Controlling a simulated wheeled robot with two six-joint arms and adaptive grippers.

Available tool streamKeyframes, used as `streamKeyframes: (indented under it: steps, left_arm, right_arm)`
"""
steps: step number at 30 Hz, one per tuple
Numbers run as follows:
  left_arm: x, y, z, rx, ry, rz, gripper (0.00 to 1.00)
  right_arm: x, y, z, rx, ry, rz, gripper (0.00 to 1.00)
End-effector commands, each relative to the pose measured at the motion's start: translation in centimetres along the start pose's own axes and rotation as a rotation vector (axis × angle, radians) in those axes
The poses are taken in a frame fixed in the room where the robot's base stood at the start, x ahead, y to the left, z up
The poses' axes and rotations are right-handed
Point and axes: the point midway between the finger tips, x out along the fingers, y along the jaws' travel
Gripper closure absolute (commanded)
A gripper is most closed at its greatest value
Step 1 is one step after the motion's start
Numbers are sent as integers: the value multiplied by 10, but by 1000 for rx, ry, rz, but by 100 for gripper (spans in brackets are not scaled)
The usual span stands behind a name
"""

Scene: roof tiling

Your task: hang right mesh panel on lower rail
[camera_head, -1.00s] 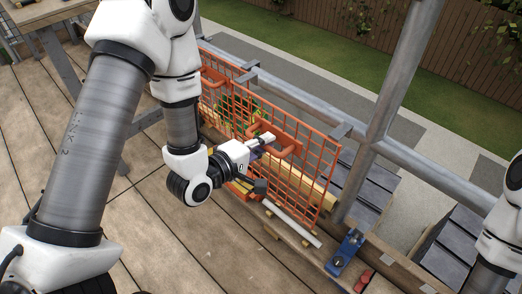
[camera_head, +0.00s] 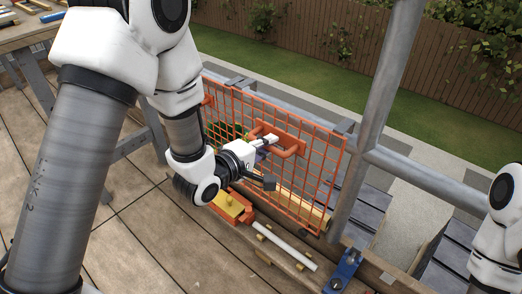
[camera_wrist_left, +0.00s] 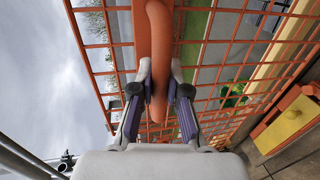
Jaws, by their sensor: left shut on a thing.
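The orange mesh panel (camera_head: 313,190) stands roughly upright along the near side of the grey lower rail (camera_head: 300,110). Grey hooks at its top (camera_head: 344,126) reach over the rail; I cannot tell whether they bear on it. My left gripper (camera_head: 268,142) is shut on the panel's orange handle (camera_head: 291,150). In the left wrist view the fingers (camera_wrist_left: 160,88) close around the handle (camera_wrist_left: 160,45), with the mesh behind. Another orange handle (camera_head: 207,100) shows at the left, partly hidden by my left arm. My right arm shows at the right edge, its gripper out of frame.
A grey upright post (camera_head: 378,95) stands just right of the panel. On the planks below lie an orange and yellow box (camera_head: 229,206), a pale bar (camera_head: 285,246) and a blue tool (camera_head: 344,269). Dark tiles (camera_head: 440,262) lie beyond the rail. A workbench (camera_head: 30,48) stands at the far left.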

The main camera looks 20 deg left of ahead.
Motion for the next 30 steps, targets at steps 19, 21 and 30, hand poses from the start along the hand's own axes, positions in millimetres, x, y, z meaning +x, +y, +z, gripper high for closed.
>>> streamKeyframes:
  steps: [19,21,30]
  left_arm:
    - [45,4,0,0,0,1,100]
    - [46,-2,0,0,0,1,100]
    - [51,-23,0,0,0,2,100]
  right_arm:
    - [5,0,0,0,0,0,45]
    - [8,0,0,0,0,0,45]
    - [18,0,0,0,0,0,45]
